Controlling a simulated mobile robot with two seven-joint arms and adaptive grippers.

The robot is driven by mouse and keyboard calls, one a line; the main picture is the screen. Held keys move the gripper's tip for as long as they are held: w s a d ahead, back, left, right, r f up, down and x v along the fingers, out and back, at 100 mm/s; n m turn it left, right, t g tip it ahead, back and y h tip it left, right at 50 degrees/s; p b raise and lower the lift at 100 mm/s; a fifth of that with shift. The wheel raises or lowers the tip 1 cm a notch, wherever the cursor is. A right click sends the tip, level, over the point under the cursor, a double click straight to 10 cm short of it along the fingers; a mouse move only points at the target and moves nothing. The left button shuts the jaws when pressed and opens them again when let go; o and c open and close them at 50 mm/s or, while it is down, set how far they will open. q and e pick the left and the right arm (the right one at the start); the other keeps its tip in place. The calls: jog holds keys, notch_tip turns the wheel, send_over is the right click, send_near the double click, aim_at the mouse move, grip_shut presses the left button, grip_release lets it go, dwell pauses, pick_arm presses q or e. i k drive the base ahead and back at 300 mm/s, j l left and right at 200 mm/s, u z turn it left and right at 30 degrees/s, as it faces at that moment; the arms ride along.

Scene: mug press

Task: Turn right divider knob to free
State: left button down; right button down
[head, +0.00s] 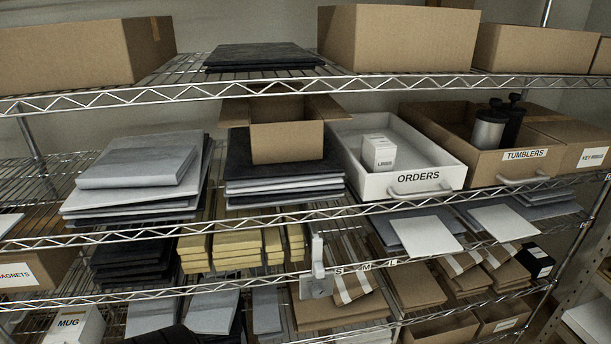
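A light upright piece (318,256) stands at the front edge of a lower wire shelf, near the middle of the head view. A grey block (316,287) sits at its foot, on the shelf's front rail. It looks like a divider with its knob, but the knob's setting is too small to tell. I see only one such piece clearly and cannot tell whether it is the right one. Neither of my grippers is in view.
Beside it lie yellow stacks (245,247), brown packets (335,308) and a striped packet (352,282). Above stand a white ORDERS bin (432,181) and a brown TUMBLERS bin (500,165). Wire shelf rails (130,244) cross the view. A MUG box (75,325) stands lower left.

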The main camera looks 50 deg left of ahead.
aim_at(318, 290)
jog(key=u, duration=1.5)
